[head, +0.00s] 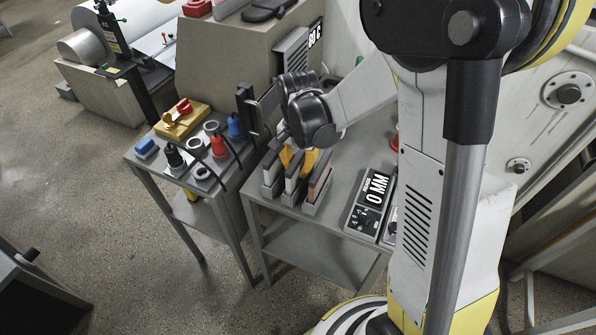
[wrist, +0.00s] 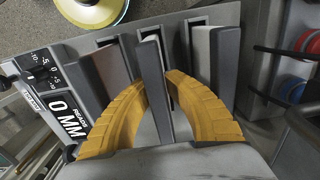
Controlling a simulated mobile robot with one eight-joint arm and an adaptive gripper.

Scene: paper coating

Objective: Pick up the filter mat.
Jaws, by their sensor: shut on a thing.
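A slotted grey rack (head: 312,209) stands on the right table, with several flat, dark-edged panels upright in it. My gripper (head: 297,163) is over the rack, pointing down. In the wrist view its yellow fingers (wrist: 157,80) are shut on the middle panel, which I take to be the filter mat (wrist: 153,72), one finger on each side. The mat stands upright between the other two panels, over or in its slot. Whether its lower edge is still in the slot is hidden.
A left panel (wrist: 110,68) and a right panel (wrist: 224,66) stand close beside the fingers. A gauge reading 0 MM (head: 376,187) is at the rack's right in the head view. The left table (head: 177,178) holds red, blue and black tools.

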